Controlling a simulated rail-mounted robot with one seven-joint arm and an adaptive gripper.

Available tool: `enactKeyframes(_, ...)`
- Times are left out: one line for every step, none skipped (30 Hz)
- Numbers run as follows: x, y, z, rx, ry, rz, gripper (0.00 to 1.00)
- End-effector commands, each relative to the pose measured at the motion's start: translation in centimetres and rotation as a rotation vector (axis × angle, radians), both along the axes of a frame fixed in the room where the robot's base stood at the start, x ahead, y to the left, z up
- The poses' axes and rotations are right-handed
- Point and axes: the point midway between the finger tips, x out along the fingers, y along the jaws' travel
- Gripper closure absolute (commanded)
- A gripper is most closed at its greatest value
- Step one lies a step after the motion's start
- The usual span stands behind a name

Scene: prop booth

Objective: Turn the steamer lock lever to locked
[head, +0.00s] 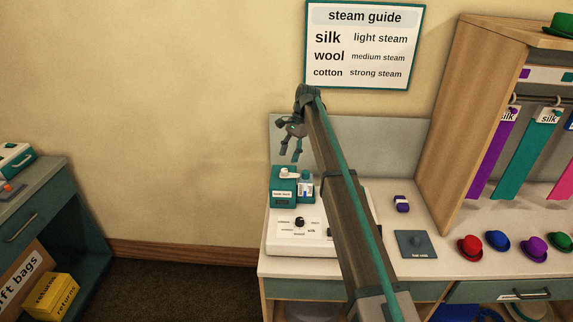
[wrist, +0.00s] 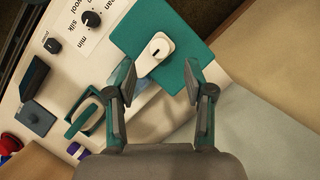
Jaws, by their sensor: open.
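The white lock lever (head: 289,173) sits on top of a teal box (head: 283,186) at the back left of the white steamer (head: 277,238). In the wrist view the lever (wrist: 152,56) is a short rounded white bar with a small dark mark, lying slantwise on the teal top (wrist: 190,38). My gripper (head: 290,150) is above the box, fingers pointing down. In the wrist view its fingers (wrist: 158,72) are open, one on each side of the lever, with nothing visibly held. I cannot make out any lock marking beside the lever.
A black dial (head: 300,222) is on the steamer's front panel. A grey pad (head: 416,243) and several small hats (head: 470,246) lie to the right. A wall panel (head: 400,135) stands behind.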

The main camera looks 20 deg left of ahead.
Motion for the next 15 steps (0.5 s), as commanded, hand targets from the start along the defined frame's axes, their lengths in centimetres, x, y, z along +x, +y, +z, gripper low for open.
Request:
enactKeyframes(0.6, -0.1, 1.1, 0.001, -0.002, -0.001, 0.47)
enactKeyframes(0.8, -0.2, 1.7, 0.001, -0.002, -0.001, 0.47)
enactKeyframes(1.0, -0.4, 2.3, 0.001, 0.000, 0.000, 0.47)
enactKeyframes(1.2, -0.4, 2.7, 0.001, 0.000, 0.000, 0.47)
enactKeyframes(1.3, -0.5, 3.2, 0.000, -0.001, 0.000, 0.47)
enactKeyframes(1.5, -0.6, 3.7, 0.001, -0.002, -0.001, 0.47)
enactKeyframes(1.7, -0.7, 4.1, 0.000, -0.001, 0.000, 0.47)
enactKeyframes(1.8, -0.8, 4.4, 0.001, 0.000, 0.000, 0.47)
enactKeyframes(1.9, -0.9, 4.8, 0.001, 0.000, 0.000, 0.47)
enactKeyframes(1.9, -0.9, 5.0, 0.001, 0.000, 0.000, 0.47)
enactKeyframes(2.0, -1.0, 5.2, 0.000, 0.000, 0.000, 0.47)
enactKeyframes(2.1, -1.0, 5.4, 0.000, 0.000, 0.000, 0.47)
enactKeyframes(2.1, -1.0, 5.5, 0.000, 0.000, 0.000, 0.47)
enactKeyframes(2.1, -1.0, 5.5, 0.000, 0.000, 0.000, 0.47)
enactKeyframes(2.1, -1.0, 5.6, 0.000, 0.000, 0.000, 0.47)
